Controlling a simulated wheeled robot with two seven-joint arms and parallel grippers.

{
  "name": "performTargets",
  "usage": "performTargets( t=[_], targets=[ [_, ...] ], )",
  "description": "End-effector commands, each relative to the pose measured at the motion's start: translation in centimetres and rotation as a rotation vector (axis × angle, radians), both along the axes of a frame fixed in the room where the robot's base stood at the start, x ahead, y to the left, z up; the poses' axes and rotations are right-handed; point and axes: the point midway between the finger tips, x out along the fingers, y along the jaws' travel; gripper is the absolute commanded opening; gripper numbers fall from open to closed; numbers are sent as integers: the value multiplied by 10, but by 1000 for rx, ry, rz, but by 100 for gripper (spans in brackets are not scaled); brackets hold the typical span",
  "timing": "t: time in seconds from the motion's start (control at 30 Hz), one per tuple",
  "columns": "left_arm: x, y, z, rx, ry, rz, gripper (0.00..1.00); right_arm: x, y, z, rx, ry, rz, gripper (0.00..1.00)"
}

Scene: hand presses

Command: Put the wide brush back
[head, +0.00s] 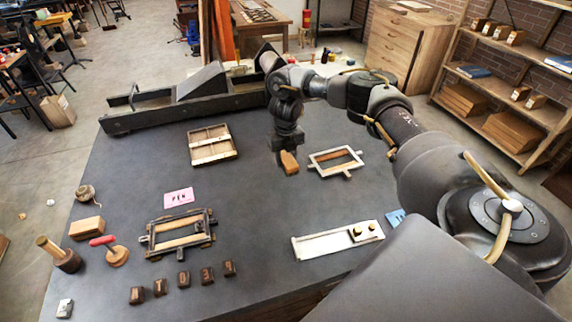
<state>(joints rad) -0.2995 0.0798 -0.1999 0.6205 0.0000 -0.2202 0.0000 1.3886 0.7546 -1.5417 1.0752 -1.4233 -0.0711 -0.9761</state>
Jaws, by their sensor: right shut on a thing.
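My right gripper (287,145) reaches in from the right and points down over the middle of the dark table (262,215). It is shut on an orange-brown wooden piece (290,163), which looks like the wide brush. Its bristles cannot be made out, and the gripper covers its upper part. I cannot tell whether it touches the table. A small wooden frame (336,161) lies just right of it. My left gripper is not in view.
A wooden tray (213,145) and a dark frame (179,233) lie to the left, with a pink PEN card (178,198). Several dark blocks (184,279) line the front. A metal composing stick (338,242) lies front right. A long press bed (185,103) crosses the back.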

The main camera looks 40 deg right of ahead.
Motion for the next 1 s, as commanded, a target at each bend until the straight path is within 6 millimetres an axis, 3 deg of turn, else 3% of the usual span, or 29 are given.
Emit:
performTargets(
  t=[0.1,0.23,0.4,0.5,0.63,0.8,1.0],
  targets=[
    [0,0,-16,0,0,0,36,10,44,6,-1,-6,289,18],
    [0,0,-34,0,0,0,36,8,103,18,-4,-5,727,18],
    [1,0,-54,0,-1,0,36,-20,167,29,-5,-3,1317,18],
    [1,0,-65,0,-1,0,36,-44,193,31,-4,-2,1623,18],
    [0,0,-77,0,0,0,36,-76,213,31,-4,-1,1973,18],
    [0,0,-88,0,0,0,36,-114,225,29,-1,-2,2325,18],
    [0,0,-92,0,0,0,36,-135,226,29,-1,-4,2512,18]
  ],
)
